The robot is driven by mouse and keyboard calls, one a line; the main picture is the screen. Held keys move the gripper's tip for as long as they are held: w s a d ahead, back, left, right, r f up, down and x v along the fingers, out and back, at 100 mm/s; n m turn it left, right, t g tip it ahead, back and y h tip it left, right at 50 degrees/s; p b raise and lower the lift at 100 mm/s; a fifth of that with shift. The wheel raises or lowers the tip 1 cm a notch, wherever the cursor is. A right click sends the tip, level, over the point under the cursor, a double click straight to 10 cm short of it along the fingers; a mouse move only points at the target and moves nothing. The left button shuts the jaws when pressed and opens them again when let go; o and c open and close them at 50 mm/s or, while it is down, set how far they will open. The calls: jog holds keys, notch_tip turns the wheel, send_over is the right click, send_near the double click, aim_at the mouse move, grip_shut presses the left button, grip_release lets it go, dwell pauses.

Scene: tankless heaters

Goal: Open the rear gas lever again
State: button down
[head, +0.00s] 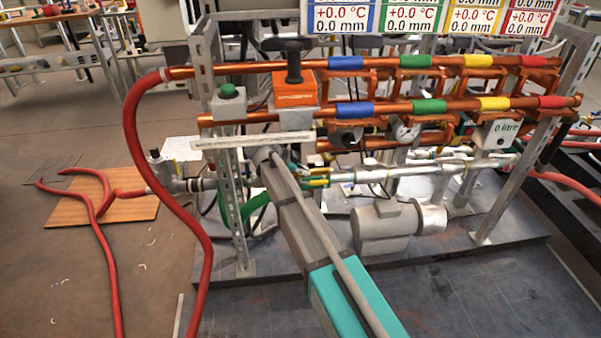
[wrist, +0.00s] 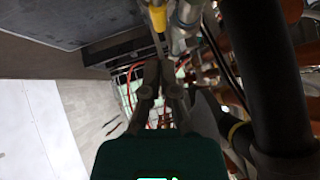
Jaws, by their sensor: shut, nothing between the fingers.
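In the wrist view, my gripper (wrist: 161,68) has its two dark fingers close together, with nothing held between them. A yellow lever handle (wrist: 158,18) hangs just beyond the fingertips, beside a metal pipe fitting; I cannot tell whether the fingertips touch it. In the head view, yellow lever handles (head: 319,183) show at the metal pipes, right of the end of my arm. My gripper is mostly hidden there behind the arm and a white label strip. I cannot tell which handle is the rear gas lever or how far it is turned.
Copper pipes (head: 420,110) with coloured bands cross the frame above my arm. A grey upright (head: 232,215) stands left of the arm. A red hose (head: 133,115) loops at the left. A thick black pipe (wrist: 258,65) is close on the right in the wrist view.

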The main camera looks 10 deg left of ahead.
aim_at(321, 181)
jog(key=shift+b+x, duration=1.95)
jog(key=shift+x, duration=1.35)
jog(key=shift+s+a+f, duration=0.1)
jog(key=shift+a, duration=0.15)
